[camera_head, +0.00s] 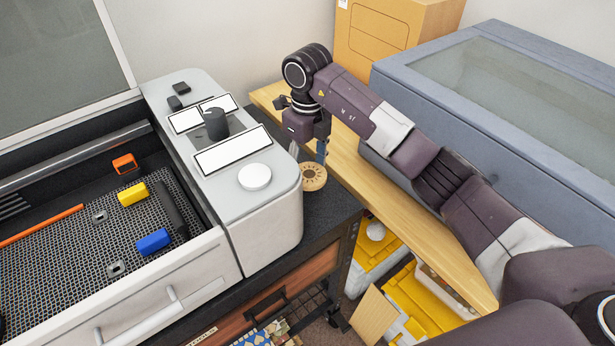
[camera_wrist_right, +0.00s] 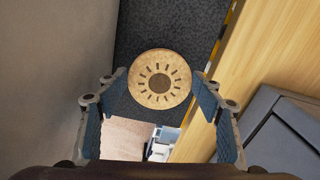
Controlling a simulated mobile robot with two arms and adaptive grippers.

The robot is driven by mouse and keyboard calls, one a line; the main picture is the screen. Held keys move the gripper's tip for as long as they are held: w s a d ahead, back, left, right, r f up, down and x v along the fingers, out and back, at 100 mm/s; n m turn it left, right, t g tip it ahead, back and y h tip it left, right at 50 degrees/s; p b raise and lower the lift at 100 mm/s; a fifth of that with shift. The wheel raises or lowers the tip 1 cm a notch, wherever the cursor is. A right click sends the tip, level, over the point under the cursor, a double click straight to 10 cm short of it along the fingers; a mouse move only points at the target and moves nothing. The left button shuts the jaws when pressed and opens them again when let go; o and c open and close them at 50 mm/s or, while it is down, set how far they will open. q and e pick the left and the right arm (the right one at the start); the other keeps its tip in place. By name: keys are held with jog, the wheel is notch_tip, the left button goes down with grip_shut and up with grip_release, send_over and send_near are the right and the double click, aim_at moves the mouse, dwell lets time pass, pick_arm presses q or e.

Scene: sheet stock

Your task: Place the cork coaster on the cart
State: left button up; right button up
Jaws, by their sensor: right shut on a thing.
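The cork coaster (camera_head: 313,176) is a round tan disc with a ring of dark marks and a dark centre. My right gripper (camera_head: 311,161) points down and is shut on it. In the right wrist view the coaster (camera_wrist_right: 160,79) lies flat-on between the two fingertips (camera_wrist_right: 159,84). It is over the narrow dark top of the cart (camera_head: 333,212), beside the machine; the dark top (camera_wrist_right: 150,30) also shows behind it in the wrist view. I cannot tell whether the coaster touches this top. My left gripper is not in view.
A light grey machine (camera_head: 270,215) stands close left of the coaster, its open bed holding coloured blocks. A wooden bench (camera_head: 370,185) with a blue-grey lidded case (camera_head: 500,100) is close on the right. Yellow bins (camera_head: 425,300) stand below the bench. A cardboard box (camera_head: 385,35) is behind.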

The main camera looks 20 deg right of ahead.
aim_at(308, 173)
notch_tip(308, 173, down, 4)
jog(key=shift+f+p, duration=0.2)
jog(key=shift+p, duration=0.25)
jog(key=shift+f, duration=0.1)
jog(key=o, duration=0.8)
jog(key=shift+o, duration=0.2)
